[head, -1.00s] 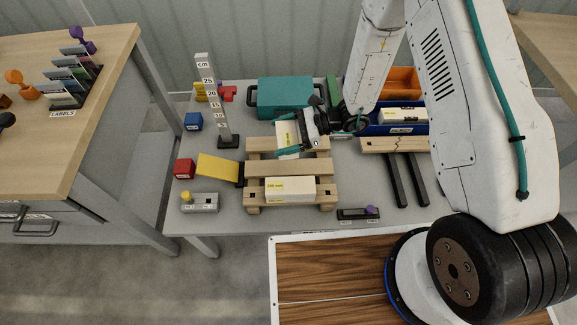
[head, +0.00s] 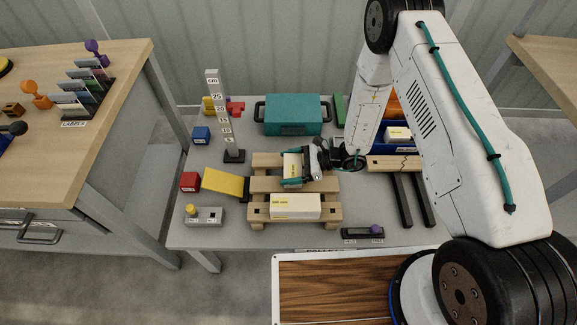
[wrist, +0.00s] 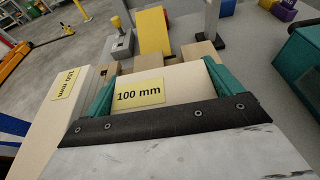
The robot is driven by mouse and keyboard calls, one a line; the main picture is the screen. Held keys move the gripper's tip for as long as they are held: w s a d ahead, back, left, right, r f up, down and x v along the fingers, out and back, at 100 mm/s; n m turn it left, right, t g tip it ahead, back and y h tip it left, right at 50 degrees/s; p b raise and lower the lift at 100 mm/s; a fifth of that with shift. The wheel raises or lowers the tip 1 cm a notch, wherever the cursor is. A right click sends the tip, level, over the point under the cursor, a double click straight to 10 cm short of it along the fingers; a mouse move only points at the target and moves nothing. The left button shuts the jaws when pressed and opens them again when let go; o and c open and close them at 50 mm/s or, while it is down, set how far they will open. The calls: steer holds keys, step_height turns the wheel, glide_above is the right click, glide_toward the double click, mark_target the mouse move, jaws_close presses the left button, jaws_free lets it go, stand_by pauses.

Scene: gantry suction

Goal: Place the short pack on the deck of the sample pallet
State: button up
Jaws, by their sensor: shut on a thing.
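The short pack, a cream block with a yellow "100 mm" label (wrist: 140,92), is between the teal fingers of my gripper (wrist: 155,72). In the head view the short pack (head: 291,165) is over the rear and middle boards of the wooden sample pallet (head: 263,184). My gripper (head: 300,168) reaches in from the right and is shut on it. I cannot tell whether the pack's underside touches the deck. A longer cream pack (head: 295,207) lies on the pallet's front board; it also shows at the left of the wrist view (wrist: 62,105).
A teal case (head: 293,115) stands behind the pallet. A height scale (head: 216,115), a yellow ramp (head: 222,182), and red (head: 190,181) and blue (head: 201,135) blocks stand left. A blue bin (head: 375,142) and dark bars (head: 402,205) are right. A small grey fixture (head: 205,216) is front left.

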steer(key=o, duration=0.9)
steer(key=shift+f, duration=0.1)
steer(key=shift+c, duration=0.2)
